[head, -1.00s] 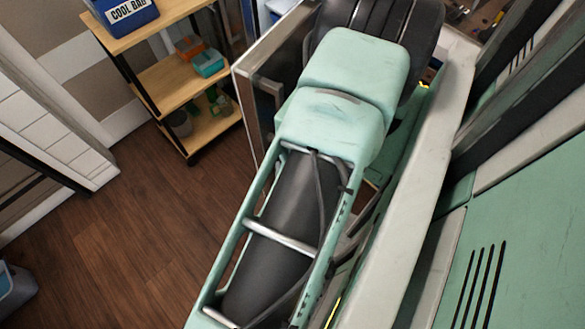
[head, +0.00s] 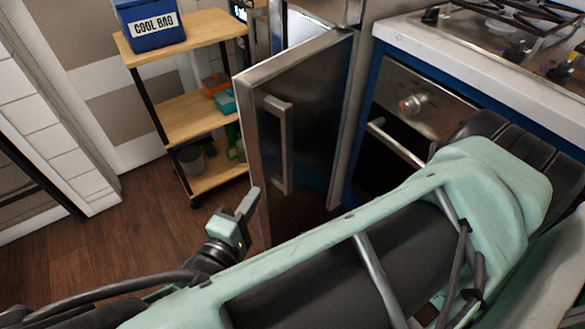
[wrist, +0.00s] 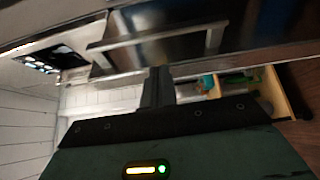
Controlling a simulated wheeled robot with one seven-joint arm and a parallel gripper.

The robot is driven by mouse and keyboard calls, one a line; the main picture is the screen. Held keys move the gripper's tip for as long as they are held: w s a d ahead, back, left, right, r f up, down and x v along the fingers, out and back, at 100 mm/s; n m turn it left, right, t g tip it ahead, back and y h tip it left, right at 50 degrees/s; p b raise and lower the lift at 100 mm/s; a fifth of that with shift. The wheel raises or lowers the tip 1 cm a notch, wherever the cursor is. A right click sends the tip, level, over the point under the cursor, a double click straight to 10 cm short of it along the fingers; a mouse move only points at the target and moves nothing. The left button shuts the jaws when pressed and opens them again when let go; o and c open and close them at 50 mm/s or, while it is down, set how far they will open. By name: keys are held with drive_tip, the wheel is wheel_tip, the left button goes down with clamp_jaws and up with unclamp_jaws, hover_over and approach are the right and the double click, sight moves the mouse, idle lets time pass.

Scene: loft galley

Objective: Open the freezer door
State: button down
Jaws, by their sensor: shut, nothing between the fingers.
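The freezer door (head: 310,135) is a stainless steel panel with a long upright bar handle (head: 278,145). It stands swung out from the steel cabinet (head: 335,10), with a bright gap showing behind its top edge. My gripper (head: 249,203) is shut and empty, low beside the door's free edge, below and left of the handle and apart from it. In the wrist view the shut fingers (wrist: 156,88) point toward the door (wrist: 185,48), whose handle (wrist: 150,37) crosses the upper part of the picture. Most of the cabinet's inside is hidden by the door.
A wooden shelf rack (head: 190,122) with a blue cool bag (head: 150,25) on top stands behind the door to the left. An oven (head: 405,110) under a white worktop and hob adjoins on the right. Wooden floor (head: 125,245) is clear at the left.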

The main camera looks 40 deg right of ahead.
drive_tip(key=d, duration=0.1)
hover_over(273, 164)
drive_tip(key=s+a, duration=0.2)
drive_tip(key=s, duration=0.2)
drive_tip(key=shift+s+a+r, duration=0.1)
drive_tip(key=shift+s+a, duration=0.1)
drive_tip(key=s+d+p, duration=0.3)
drive_tip(key=s+d, duration=0.1)
drive_tip(key=s, duration=0.3)
drive_tip(key=shift+s+d, duration=0.3)
drive_tip(key=shift+d, duration=0.1)
